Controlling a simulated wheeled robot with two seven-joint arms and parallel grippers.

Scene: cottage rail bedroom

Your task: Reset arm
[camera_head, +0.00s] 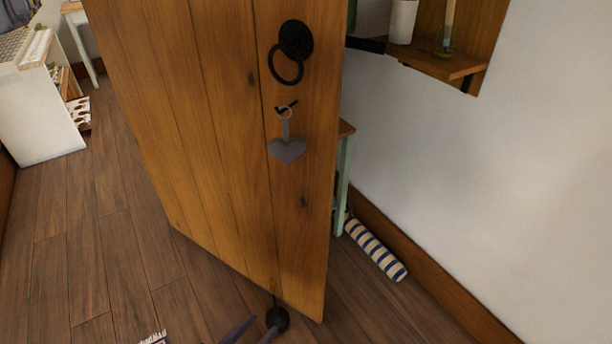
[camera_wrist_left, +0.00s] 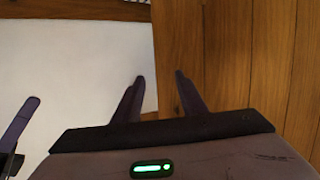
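My left gripper (camera_head: 252,331) shows only by its grey-purple fingertips at the bottom edge of the head view, low in front of the wooden door (camera_head: 225,110). In the left wrist view its two fingers (camera_wrist_left: 158,85) stand apart with nothing held between them. Behind them are a white surface and brown wooden planks (camera_wrist_left: 240,60). A grey-purple finger-like part (camera_wrist_left: 20,122) shows at the left edge of the wrist view; it looks like part of my other gripper, but its opening cannot be seen.
The door bears a black ring handle (camera_head: 287,62) and a hanging grey heart (camera_head: 286,149). A dark ball (camera_head: 277,318) is near its foot. A striped roll (camera_head: 375,249) lies by the wall. A wooden shelf (camera_head: 440,64) is at upper right. Floor left of the door is mostly clear.

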